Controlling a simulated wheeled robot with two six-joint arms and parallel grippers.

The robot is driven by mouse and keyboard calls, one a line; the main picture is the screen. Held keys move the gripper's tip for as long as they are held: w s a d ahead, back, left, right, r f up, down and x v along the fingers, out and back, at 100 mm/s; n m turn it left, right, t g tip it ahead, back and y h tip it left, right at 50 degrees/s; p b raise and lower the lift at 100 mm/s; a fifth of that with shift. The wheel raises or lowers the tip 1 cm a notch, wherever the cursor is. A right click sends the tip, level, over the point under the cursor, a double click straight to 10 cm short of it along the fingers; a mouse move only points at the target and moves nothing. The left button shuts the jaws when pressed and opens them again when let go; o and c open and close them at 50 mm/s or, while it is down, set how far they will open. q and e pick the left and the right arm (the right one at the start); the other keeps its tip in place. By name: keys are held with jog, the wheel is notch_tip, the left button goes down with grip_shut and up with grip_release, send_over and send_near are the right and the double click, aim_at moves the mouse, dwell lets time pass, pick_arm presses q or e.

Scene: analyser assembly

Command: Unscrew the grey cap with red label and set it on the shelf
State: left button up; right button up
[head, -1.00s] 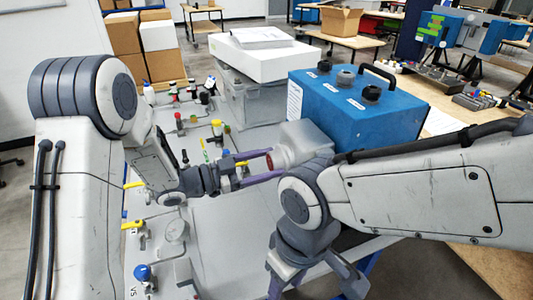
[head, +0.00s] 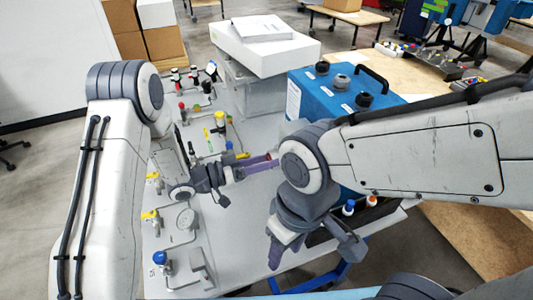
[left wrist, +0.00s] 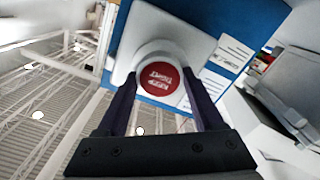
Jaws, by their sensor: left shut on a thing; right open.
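The grey cap with red label (left wrist: 158,84) faces the camera in the left wrist view, in front of a light grey housing (left wrist: 202,42) on the blue analyser. My left gripper (left wrist: 160,92) is shut on the cap, one finger on each side. In the head view the purple fingers of my left gripper (head: 262,164) reach right to the cap, mostly hidden by my right arm. Whether the cap is still threaded on cannot be told. My right gripper (head: 318,252) is open, pointing down, with nothing between its fingers. I cannot identify the shelf with certainty.
The blue analyser (head: 313,107) has black and grey knobs and a handle on top. A grey panel (head: 236,262) with valves and tubing lies at left. A white box (head: 262,52) stands behind. Bottles with blue (head: 348,207) and orange tops stand near my right gripper.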

pick_arm(q)
jog(key=shift+f, duration=0.15)
grip_shut()
jog(key=shift+v, duration=0.75)
jog(key=shift+a, duration=0.3)
jog(key=v, duration=0.7)
jog(key=shift+p, duration=0.4)
